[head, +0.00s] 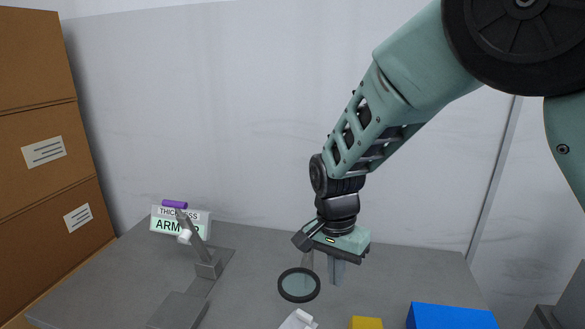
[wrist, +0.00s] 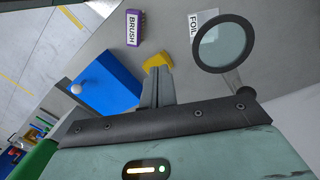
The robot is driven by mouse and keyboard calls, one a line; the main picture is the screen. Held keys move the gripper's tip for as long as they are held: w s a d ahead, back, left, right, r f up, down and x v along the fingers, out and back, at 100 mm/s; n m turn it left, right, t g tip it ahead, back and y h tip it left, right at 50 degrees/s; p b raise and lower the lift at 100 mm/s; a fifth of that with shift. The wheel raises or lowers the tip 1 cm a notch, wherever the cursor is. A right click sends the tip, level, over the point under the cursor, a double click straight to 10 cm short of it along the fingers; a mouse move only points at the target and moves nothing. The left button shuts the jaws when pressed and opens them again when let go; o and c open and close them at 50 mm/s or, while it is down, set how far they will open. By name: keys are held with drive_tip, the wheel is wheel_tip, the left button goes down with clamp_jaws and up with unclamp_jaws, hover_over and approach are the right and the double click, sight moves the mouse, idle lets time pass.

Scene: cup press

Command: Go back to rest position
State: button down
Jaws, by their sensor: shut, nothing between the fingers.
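My gripper (head: 337,280) hangs fingers down over the right-middle part of the grey table, shut and empty. In the wrist view, its fingers (wrist: 158,78) lie together with nothing between them. A grey press (head: 197,246) with a purple-ended lever (head: 175,204) stands at the left of the table, well apart from my gripper. The lever is tilted up to the left. A sign (head: 168,224) behind it reads "THICKNESS" and "ARM…", the rest hidden by the lever.
A round black-rimmed lens (head: 299,298) is close left of my gripper in the head view. A yellow block (head: 366,323) and blue box (head: 450,316) are at the front. Brown cartons (head: 40,190) stand left.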

drive_tip(key=s+d+r+n+b, duration=0.1)
drive_tip(key=s+d+n+b, duration=0.1)
drive_tip(key=s+n, duration=0.5)
drive_tip(key=s+d+r+n+y+b, duration=0.1)
drive_tip(key=s+n, duration=0.7)
drive_tip(key=s, duration=0.8)
drive_tip(key=shift+s+d+t+b, duration=0.15)
drive_tip(key=shift+d+t+b, duration=0.2)
drive_tip(key=shift+d, duration=0.55)
